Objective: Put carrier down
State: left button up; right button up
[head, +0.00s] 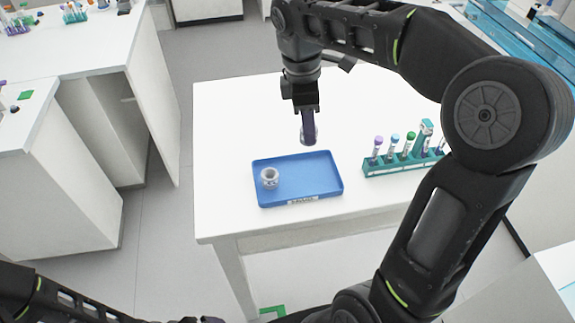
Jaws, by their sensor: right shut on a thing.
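My right gripper (307,141) points down above the far edge of the blue tray (325,187), its fingers shut. Only a sliver of a pale, greyish thing, likely the carrier (315,132), shows beside the fingers; most of it is hidden. It appears to be held above the table, but its height is hard to judge. A small whitish round piece with an open top (269,178) stands in the left part of the tray. My left arm lies along the bottom left; only dark tips of its gripper (203,320) show at the bottom edge.
A teal rack (378,170) with several capped tubes stands right of the tray, partly behind my right arm. The white table (232,120) is clear left of and behind the tray. White counters (75,60) stand at the left across a floor gap.

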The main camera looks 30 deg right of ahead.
aim_at(309, 171)
jog(key=shift+s, duration=0.15)
notch_tip(309, 171, down, 2)
jog(key=shift+f+b, duration=0.25)
jog(key=shift+b, duration=0.75)
notch_tip(309, 171, down, 3)
jog(key=shift+f+p, duration=0.15)
jog(key=shift+p, duration=0.2)
jog(key=shift+f, duration=0.2)
notch_tip(309, 171, down, 3)
jog(key=shift+r, duration=0.1)
jog(key=shift+f, duration=0.5)
jog(key=shift+f, duration=0.1)
